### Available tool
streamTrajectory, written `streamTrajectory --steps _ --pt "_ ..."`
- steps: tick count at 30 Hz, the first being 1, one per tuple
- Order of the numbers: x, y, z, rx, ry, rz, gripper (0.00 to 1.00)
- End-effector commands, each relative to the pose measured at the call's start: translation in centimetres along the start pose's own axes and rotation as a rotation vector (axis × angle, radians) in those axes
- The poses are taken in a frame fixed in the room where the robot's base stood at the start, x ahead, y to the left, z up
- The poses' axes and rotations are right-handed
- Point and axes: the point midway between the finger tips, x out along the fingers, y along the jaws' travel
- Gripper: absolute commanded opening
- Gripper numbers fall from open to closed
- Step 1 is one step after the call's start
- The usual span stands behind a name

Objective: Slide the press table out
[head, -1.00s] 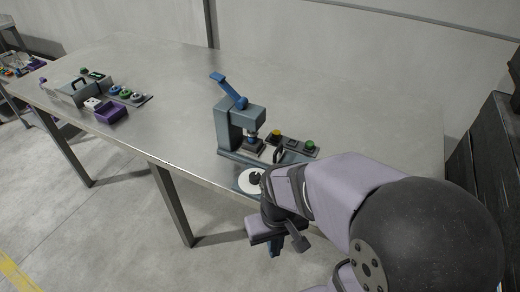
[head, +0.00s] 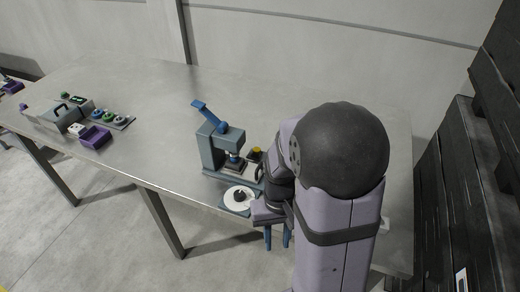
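The grey-green press (head: 210,150) with a raised blue lever (head: 210,114) stands near the front edge of the metal bench. Under its ram is a dark block (head: 235,163), apparently on the press table; a dark curved handle (head: 260,172) shows at its right. In front of the press, a white disc (head: 232,203) with a dark knob sits on a grey-green plate. My gripper (head: 277,238) points down with its two blue fingers apart and nothing between them. It is right of the disc and appears in front of the bench edge. My arm hides the area right of the press.
The metal bench (head: 150,95) is clear behind the press. At its left are a grey case (head: 57,118), a purple tray (head: 96,137) and a strip of coloured buttons (head: 109,117). Dark slatted stacks (head: 450,190) stand at the right.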

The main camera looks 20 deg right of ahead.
Motion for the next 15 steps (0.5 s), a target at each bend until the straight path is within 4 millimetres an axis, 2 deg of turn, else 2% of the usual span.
streamTrajectory --steps 1,9,11,12,15 --pt "-2.0 0.7 -2.1 0.039 0.01 -0.012 0.28" --pt "-7.0 2.6 -14.4 0.222 0.125 -0.084 0.28" --pt "-8.3 2.5 -16.9 0.259 0.159 -0.104 0.28" --pt "-9.4 2.4 -18.4 0.28 0.184 -0.117 0.28" --pt "-13.0 2.0 -21.3 0.338 0.246 -0.155 0.28"
